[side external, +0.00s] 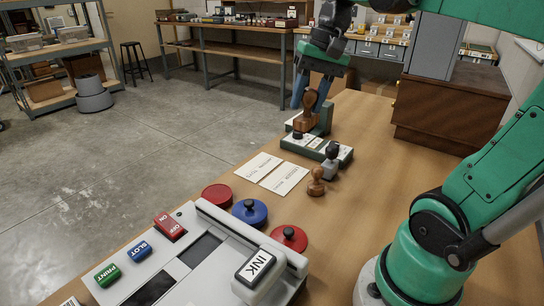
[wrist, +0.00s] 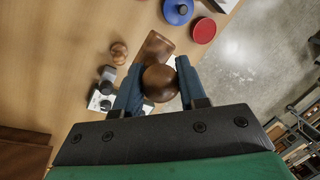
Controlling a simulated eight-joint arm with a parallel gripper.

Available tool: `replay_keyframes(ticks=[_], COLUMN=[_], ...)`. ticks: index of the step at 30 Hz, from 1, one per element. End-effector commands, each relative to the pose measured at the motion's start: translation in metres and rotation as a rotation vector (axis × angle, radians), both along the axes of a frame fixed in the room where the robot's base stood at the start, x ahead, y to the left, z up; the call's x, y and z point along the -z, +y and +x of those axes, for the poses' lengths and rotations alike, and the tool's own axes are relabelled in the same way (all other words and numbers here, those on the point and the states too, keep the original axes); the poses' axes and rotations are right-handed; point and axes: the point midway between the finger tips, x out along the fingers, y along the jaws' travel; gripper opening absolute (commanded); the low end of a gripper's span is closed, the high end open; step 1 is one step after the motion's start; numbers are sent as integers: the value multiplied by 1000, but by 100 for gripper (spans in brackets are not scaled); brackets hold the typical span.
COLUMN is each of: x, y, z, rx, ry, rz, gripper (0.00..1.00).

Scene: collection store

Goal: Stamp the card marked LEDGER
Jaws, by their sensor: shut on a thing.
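My gripper (side external: 311,92) is shut on the knob of a wooden stamp (side external: 305,122), which it holds at the green and white stamp rack; I cannot tell whether it touches the rack. In the wrist view, the stamp's round knob (wrist: 160,83) sits between the blue fingers, with its brown block (wrist: 153,48) beyond. Two pale cards lie side by side on the table, a left card (side external: 259,166) and a right card (side external: 284,178). Their print is too small to read. A red pad (side external: 217,194), a blue pad (side external: 249,212) and another red pad (side external: 289,237) stand nearer the camera.
The stamp rack (side external: 316,149) stands behind the cards. A black-and-grey stamp (side external: 332,165) and a small wooden stamp (side external: 317,182) stand beside it. A white machine (side external: 210,262) with labelled buttons fills the near left. The table's middle right is clear.

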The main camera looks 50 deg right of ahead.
Motion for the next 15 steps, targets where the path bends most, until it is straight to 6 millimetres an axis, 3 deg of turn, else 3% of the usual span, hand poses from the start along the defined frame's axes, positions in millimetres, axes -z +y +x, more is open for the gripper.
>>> replay_keyframes(ticks=[6, 7, 10, 11, 12, 15], x=[0, 0, 0, 0, 0, 0], y=[0, 0, 0, 0, 0, 0], z=[0, 0, 0, 0, 0, 0], rx=[0, 0, 0, 0, 0, 0], ry=[0, 0, 0, 0, 0, 0], rz=[0, 0, 0, 0, 0, 0], gripper=[0, 31, 2, 0, 25, 3])
